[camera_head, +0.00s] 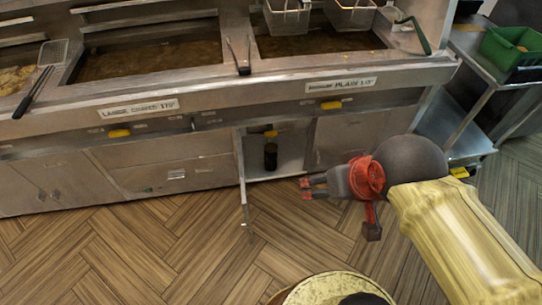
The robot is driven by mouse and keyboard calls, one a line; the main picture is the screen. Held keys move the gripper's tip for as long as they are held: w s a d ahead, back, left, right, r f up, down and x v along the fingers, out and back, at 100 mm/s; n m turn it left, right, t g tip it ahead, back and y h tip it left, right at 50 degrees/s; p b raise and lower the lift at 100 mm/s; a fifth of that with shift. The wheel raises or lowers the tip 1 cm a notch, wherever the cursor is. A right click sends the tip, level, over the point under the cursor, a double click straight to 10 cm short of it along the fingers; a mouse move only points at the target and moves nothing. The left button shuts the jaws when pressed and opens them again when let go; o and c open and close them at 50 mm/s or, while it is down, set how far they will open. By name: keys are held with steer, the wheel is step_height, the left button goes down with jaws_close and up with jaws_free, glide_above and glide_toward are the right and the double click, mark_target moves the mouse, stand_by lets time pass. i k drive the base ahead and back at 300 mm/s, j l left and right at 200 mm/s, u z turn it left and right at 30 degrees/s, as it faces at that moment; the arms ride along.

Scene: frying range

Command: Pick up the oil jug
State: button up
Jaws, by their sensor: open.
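A small dark upright container (270,157), which looks like the oil jug, stands inside an open cabinet compartment low in the frying range. My gripper (305,189) reaches in from the right, in front of and to the right of that compartment. Its two red-tipped fingers point left, and it is open and empty. It is apart from the dark container. The container's details are too small to make out.
The cabinet door (242,185) stands open, projecting toward me left of the compartment. The range (160,180) has fryer vats, with baskets (287,17), tongs (238,58) and a skimmer (40,75) on top. A green bin (508,50) sits at right. The wooden floor (150,245) in front is clear.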

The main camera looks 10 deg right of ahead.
mark_target(271, 158)
steer(key=l+u, duration=0.1)
steer(key=u, duration=0.35)
steer(key=l+u, duration=0.1)
steer(key=u, duration=0.3)
steer(key=i+l+u, duration=0.1)
steer(key=u, duration=0.35)
steer(key=l+u, duration=0.15)
steer(key=l, duration=0.25)
steer(key=l+u, duration=0.2)
steer(key=l, duration=0.2)
steer(key=k+l+u, duration=0.15)
steer(key=l, duration=0.25)
steer(key=l+u, duration=0.2)
steer(key=l, duration=0.2)
steer(key=k+l+u, duration=0.15)
steer(key=l, duration=0.2)
steer(key=k+l+u, duration=0.2)
steer(key=l, duration=0.15)
steer(key=k+l, duration=0.1)
steer(key=l, duration=0.25)
steer(key=k+l, duration=0.15)
steer(key=l, duration=0.2)
